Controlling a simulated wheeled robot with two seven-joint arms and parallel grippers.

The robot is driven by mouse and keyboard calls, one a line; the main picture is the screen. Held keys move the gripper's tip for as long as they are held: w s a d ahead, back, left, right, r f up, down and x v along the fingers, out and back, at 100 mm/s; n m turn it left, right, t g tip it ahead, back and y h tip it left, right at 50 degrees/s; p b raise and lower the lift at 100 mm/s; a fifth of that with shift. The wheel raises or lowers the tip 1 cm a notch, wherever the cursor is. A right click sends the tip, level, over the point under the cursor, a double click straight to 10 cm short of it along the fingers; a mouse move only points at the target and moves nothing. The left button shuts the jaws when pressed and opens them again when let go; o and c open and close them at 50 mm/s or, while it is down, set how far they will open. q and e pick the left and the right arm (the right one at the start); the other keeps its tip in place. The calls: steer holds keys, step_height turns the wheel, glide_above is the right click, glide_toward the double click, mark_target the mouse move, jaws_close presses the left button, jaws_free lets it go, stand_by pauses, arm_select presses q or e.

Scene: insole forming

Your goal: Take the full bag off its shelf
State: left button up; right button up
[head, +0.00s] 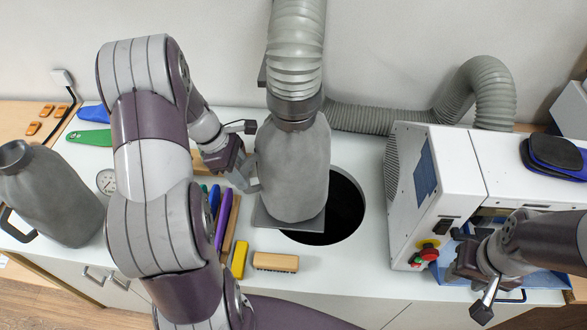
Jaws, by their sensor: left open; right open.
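A full grey bag (292,170) hangs upright under the grey hose (296,50), its neck in a dark collar (295,110). Its base rests on a small grey shelf plate (268,229) beside a round dark hole (343,212) in the white top. My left gripper (250,181) is open at the bag's left side, with its fingertips close to or touching the cloth; I cannot tell which. My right gripper (490,296) is open and empty, low at the front of the white machine, away from the bag.
A second grey bag (50,195) with a dark ring leans at the left. Several coloured tools, a yellow block (239,259) and a wooden brush (275,262) lie left of and in front of the hole. The white machine (440,190) stands right. Bare white top lies between hole and machine.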

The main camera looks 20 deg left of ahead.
arm_select(q)
steer(key=shift+s+d+f, duration=0.25)
steer(key=shift+d+f, duration=0.35)
steer(key=shift+f, duration=0.15)
steer(key=shift+w+a, duration=0.1)
steer(key=shift+w+a+f, duration=0.1)
steer(key=shift+w, duration=0.05)
steer(key=c, duration=0.3)
jaws_close()
